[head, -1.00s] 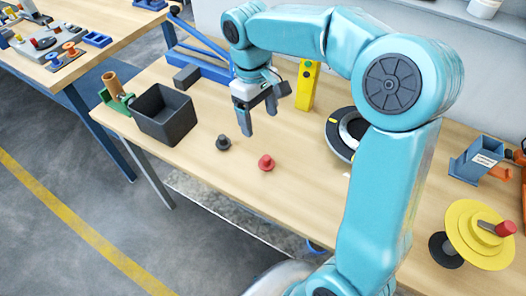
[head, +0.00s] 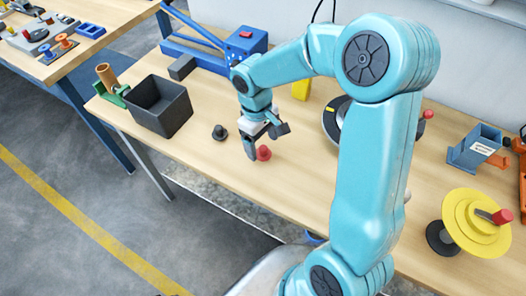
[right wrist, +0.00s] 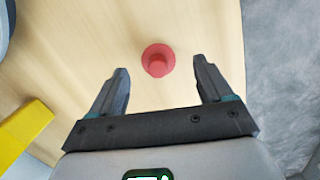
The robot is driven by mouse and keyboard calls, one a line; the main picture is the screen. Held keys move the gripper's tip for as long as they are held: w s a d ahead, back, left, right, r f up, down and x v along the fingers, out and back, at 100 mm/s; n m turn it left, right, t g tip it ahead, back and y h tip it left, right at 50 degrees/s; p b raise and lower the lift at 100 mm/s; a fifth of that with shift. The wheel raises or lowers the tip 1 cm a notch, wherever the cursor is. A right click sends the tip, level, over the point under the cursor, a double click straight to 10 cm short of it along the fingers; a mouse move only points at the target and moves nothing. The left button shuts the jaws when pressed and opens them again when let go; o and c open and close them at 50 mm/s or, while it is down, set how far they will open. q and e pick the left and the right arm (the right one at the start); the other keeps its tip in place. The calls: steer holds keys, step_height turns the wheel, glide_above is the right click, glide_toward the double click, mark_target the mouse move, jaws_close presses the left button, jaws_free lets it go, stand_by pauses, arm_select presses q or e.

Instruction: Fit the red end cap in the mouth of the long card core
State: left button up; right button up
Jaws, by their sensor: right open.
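The red end cap (head: 264,153) sits on the table with its knob up. In the right wrist view the red end cap (right wrist: 158,58) lies between and just beyond the fingertips, untouched as far as I can see. My right gripper (head: 266,143) is open and empty above and beside the cap; both its fingers show apart in the right wrist view (right wrist: 160,72). A brown card core (head: 104,73) stands tilted in a green holder (head: 118,97) at the table's left end. My left gripper is not in view.
A dark open bin (head: 160,110) stands between the core and the cap. A dark grey cap (head: 219,132) lies left of my gripper. A blue frame (head: 195,48) is behind. A yellow block (head: 301,89) and a black ring (head: 332,122) are partly hidden by my arm.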

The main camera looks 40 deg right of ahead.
mark_target(263, 148)
steer(key=f, duration=0.2)
steer(key=shift+s+d+f, duration=0.1)
steer(key=shift+d+f, duration=0.15)
steer(key=shift+f, duration=0.1)
steer(key=shift+a+f, duration=0.1)
steer(key=shift+f, duration=0.25)
steer(key=shift+r, duration=0.1)
steer(key=c, duration=1.1)
